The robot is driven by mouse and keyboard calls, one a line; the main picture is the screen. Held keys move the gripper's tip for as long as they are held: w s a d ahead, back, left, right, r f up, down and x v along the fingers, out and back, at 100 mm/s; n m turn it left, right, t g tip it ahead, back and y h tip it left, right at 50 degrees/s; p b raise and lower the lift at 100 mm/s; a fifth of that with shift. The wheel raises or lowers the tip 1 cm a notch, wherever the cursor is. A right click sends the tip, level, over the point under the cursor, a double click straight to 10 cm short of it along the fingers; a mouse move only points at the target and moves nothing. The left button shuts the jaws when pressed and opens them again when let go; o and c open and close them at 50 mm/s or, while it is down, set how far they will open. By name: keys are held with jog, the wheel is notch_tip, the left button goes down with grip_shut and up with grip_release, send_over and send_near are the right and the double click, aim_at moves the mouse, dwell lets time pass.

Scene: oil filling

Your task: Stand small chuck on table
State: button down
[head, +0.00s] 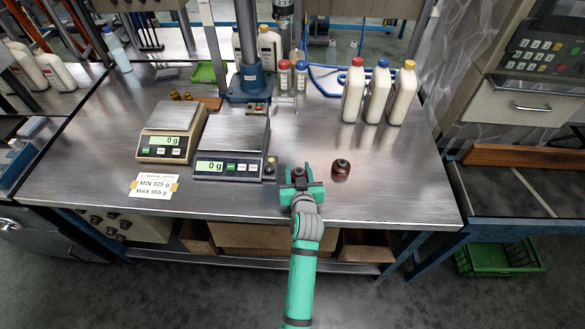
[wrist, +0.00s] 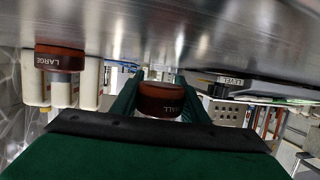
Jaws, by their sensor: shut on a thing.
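The small chuck (wrist: 160,100) is a dark red-brown cylinder, with the letters "ALL" showing in the wrist view. My gripper (head: 300,175) is shut on it, with one green finger on each side. In the head view the chuck's dark top (head: 299,172) shows between the fingers, over the table's (head: 390,195) front part. The wrist view is upside down, with the table surface at the top. The chuck looks close to the table and roughly upright; I cannot tell whether it touches. The large chuck (head: 341,170) stands on the table right of my gripper; it also shows in the wrist view (wrist: 60,56).
Two scales (head: 170,130) (head: 232,140) stand left of my gripper, with a small dark knob-like part (head: 269,168) near the closer one. White bottles (head: 378,95) stand at the back right. The table's right front is clear.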

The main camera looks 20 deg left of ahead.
jog(key=shift+f, duration=0.6)
jog(key=c, duration=1)
grip_release()
jog(key=shift+c, duration=0.2)
